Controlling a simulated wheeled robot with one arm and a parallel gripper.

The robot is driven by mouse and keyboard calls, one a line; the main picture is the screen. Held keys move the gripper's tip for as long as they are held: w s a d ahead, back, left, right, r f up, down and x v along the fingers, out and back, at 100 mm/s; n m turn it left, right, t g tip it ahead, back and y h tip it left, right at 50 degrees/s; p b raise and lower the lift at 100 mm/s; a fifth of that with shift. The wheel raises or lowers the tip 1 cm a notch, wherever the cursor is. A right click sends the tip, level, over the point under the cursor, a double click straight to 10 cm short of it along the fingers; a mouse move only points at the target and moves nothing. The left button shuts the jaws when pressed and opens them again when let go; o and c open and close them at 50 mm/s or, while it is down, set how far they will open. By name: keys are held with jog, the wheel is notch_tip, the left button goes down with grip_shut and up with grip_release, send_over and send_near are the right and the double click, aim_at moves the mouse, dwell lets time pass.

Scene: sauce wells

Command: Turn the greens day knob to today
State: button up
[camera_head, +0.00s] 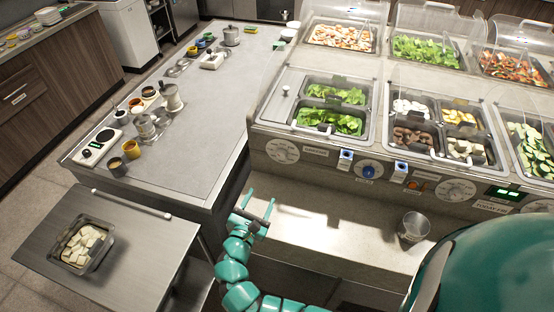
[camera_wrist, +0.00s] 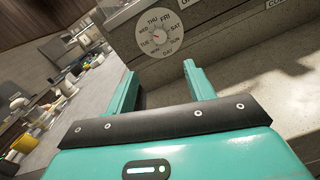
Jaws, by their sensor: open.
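The greens day knob is a round pale dial (camera_head: 283,150) on the counter's front panel, below the pans of greens (camera_head: 335,95). In the wrist view the dial (camera_wrist: 160,35) is ahead of my fingers, with day names around its rim and DAY at the bottom. Its small centre seems to have a reddish mark toward the left, near TUE, but I cannot be sure. My gripper (camera_head: 260,198) is open and empty, below and left of the dial and apart from it. Its two teal fingers (camera_wrist: 160,78) show in the wrist view. A lit green display (camera_head: 503,192) is at the right; its text is unreadable.
A similar dial (camera_head: 455,190) and a blue round button (camera_head: 368,170) share the panel. A grey table (camera_head: 215,110) with cups and pots is left of the counter.

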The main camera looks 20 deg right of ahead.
aim_at(280, 157)
jog(key=shift+n, duration=0.3)
jog(key=p+x, duration=0.5)
jog(key=x, duration=1.2)
jog(key=shift+w+d, duration=0.15)
jog(key=shift+w, duration=0.05)
jog(key=shift+f, duration=0.1)
jog(key=c, duration=1)
